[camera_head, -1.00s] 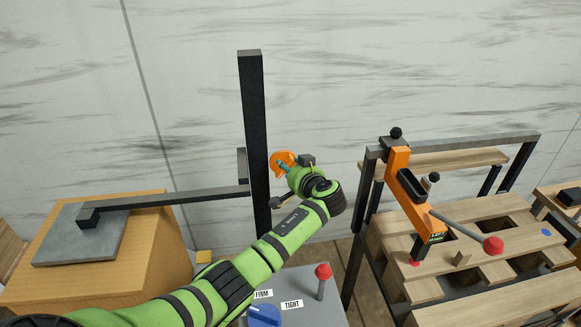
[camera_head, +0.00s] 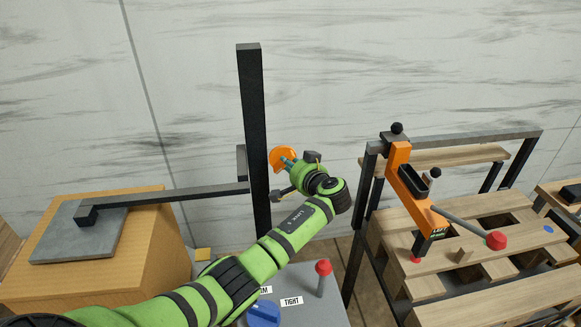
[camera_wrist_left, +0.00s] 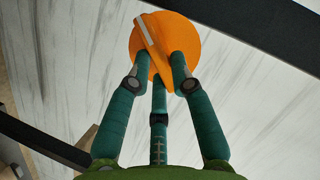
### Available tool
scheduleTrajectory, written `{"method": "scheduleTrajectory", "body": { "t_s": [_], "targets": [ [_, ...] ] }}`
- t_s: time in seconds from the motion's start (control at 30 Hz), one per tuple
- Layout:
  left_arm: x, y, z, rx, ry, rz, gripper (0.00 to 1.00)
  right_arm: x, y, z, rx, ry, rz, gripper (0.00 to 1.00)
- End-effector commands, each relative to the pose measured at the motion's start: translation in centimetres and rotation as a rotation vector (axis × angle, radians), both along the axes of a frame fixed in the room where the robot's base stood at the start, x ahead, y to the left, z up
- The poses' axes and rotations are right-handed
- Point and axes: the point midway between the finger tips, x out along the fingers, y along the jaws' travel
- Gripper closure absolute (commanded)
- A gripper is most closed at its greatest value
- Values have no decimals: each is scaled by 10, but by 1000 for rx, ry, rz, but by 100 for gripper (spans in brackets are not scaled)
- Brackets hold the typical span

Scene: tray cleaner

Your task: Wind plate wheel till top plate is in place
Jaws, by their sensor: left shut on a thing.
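The orange plate wheel (camera_head: 283,158) is mounted at the black upright post (camera_head: 253,130). It also shows in the left wrist view (camera_wrist_left: 187,42), with a raised grip bar with a pale stripe across its face. My left gripper (camera_head: 290,164) is at the wheel, and in the left wrist view its teal fingers (camera_wrist_left: 163,70) are closed on the bar. The grey top plate (camera_head: 85,233) lies flat on the tan cardboard box (camera_head: 165,240), at the end of a black arm (camera_head: 175,194) that runs from the post. My right gripper is not in view.
A grey panel (camera_head: 330,312) with a blue knob (camera_head: 264,313), a red-topped lever (camera_head: 323,268) and FIRM and TIGHT labels is below my left arm. A wooden pallet rack with an orange lever unit (camera_head: 408,183) stands at right. The marbled wall is behind.

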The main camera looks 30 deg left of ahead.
Motion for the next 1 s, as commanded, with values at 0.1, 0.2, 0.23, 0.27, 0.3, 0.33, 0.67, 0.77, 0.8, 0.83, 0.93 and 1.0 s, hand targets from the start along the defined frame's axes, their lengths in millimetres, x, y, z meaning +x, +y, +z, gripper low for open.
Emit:
{"method": "scheduleTrajectory", "body": {
  "t_s": [0.1, 0.2, 0.23, 0.27, 0.3, 0.33, 0.67, 0.77, 0.8, 0.83, 0.93, 1.0],
  "targets": [
    [1, -1, -6, 73, 56, 0, 100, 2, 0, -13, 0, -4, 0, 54],
    [1, -2, -7, 137, 104, 1, 100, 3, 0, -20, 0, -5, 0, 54],
    [1, -1, -7, 156, 119, 1, 100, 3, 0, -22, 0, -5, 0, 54],
    [1, -2, -7, 174, 131, 1, 100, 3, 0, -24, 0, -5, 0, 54],
    [1, -2, -8, 198, 149, 0, 100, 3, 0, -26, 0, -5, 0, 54],
    [1, -2, -8, 214, 162, 0, 100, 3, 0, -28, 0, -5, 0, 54],
    [2, -2, -10, 352, 268, 0, 100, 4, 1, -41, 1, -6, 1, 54],
    [1, -2, -9, 373, 283, 1, 100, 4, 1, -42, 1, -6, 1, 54],
    [2, -2, -9, 380, 287, 0, 100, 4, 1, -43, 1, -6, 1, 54],
    [2, -2, -9, 384, 290, 0, 100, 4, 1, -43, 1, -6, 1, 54],
    [2, -3, -9, 391, 296, -1, 100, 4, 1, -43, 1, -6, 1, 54],
    [2, -2, -9, 393, 298, -1, 100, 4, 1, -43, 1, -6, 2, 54]
  ]
}}
